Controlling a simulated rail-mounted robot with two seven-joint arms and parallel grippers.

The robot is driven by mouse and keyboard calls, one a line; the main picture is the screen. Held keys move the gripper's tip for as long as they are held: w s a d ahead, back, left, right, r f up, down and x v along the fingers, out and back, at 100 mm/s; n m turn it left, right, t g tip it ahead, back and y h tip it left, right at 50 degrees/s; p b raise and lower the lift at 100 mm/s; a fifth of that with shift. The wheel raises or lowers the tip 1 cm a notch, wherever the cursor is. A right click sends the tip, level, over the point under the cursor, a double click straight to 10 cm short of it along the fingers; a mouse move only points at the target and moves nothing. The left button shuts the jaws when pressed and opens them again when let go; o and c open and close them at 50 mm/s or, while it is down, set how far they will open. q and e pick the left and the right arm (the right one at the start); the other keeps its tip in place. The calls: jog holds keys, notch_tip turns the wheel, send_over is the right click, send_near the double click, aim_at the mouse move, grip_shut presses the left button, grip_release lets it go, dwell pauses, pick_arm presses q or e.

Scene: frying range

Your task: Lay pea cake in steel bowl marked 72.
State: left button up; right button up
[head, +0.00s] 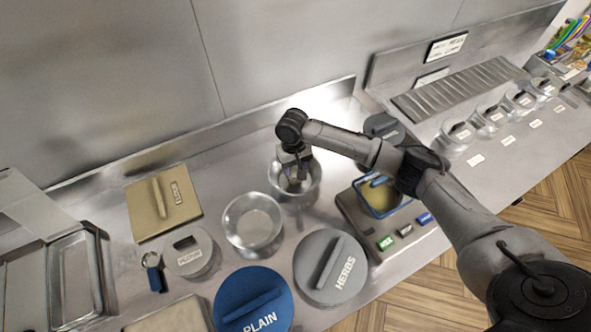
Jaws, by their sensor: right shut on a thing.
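My right gripper (294,180) points down into the mouth of a steel bowl (310,197) at the middle of the counter. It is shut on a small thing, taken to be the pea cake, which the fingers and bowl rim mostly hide. I cannot tell whether the cake touches the bowl floor. A second steel bowl (252,226) stands just to the left and in front, and it looks empty. No number 72 can be read on either bowl. My left gripper is not in view.
A grey HERBS lid (318,286) and a blue PLAIN lid (254,312) lie in front of the bowls. A blue-rimmed container (375,209) sits in a unit with coloured labels at right. A tan lidded box (146,224) is at left. Several glass jars stand far right.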

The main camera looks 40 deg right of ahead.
jog(key=shift+f, duration=1.15)
jog(key=shift+f, duration=0.25)
jog(key=o, duration=0.7)
jog(key=r, duration=0.4)
jog(key=w+r, duration=0.1)
jog(key=r, duration=0.7)
jog(key=shift+w+d+r, duration=0.15)
jog(key=shift+d+r, duration=0.1)
